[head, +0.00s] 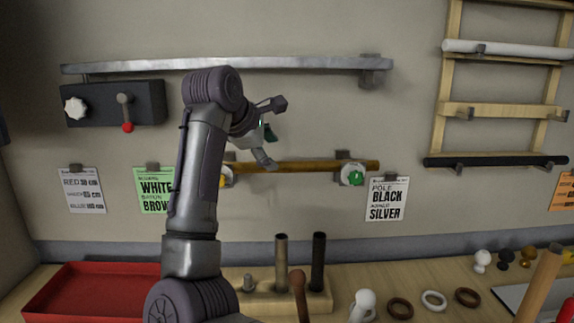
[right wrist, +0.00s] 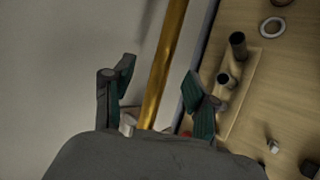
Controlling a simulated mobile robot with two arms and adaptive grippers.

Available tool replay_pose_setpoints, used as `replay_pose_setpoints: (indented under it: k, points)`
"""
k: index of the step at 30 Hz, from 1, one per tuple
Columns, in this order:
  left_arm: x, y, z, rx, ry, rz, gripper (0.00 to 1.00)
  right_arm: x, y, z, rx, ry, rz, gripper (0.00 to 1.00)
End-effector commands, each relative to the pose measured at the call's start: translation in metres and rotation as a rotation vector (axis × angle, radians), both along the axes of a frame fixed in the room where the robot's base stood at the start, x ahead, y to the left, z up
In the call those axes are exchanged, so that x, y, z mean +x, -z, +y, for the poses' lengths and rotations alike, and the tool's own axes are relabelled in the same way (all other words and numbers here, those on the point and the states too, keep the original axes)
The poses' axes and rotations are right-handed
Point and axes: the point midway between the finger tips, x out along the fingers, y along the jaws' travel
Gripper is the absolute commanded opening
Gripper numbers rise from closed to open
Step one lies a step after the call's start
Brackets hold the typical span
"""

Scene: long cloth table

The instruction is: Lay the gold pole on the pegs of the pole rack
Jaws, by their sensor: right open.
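The gold pole (head: 310,166) lies level along the wall, at two wall brackets with round white ends, one with green (head: 352,176). My right gripper (head: 270,135) is at the pole's left part, its jaws apart. In the right wrist view the gold pole (right wrist: 170,60) runs between the two open fingers (right wrist: 160,85), with a gap on both sides. The pole rack (head: 442,85) is a wooden ladder-like frame at the upper right. Its pegs bear a white pole (head: 510,49) and a black pole (head: 495,161). My left gripper is out of view.
A silver rail (head: 230,65) runs along the wall above my right arm. A dark box with a lever (head: 140,100) is at the left. Below stand a red tray (head: 90,290), a peg block (head: 300,298) with upright tubes, and several rings and knobs.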

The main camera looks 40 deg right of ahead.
Motion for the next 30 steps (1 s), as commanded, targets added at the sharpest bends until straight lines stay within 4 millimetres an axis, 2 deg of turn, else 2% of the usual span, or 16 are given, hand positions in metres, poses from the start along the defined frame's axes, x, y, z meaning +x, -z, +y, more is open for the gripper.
replay_pose_setpoints:
  k: [8, 16, 25, 30]
  points:
    - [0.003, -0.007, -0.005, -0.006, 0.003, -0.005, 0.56, 0.003, 0.015, -0.016, -0.002, 0.001, 0.002, 0.57]
    - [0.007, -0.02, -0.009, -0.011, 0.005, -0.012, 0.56, 0.007, 0.042, -0.042, -0.004, 0.001, 0.003, 0.57]
    - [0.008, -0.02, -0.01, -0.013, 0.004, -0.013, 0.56, 0.008, 0.047, -0.045, -0.002, 0.0, 0.0, 0.57]
    - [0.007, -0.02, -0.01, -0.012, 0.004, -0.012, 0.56, 0.008, 0.046, -0.045, -0.002, 0.0, 0.0, 0.29]
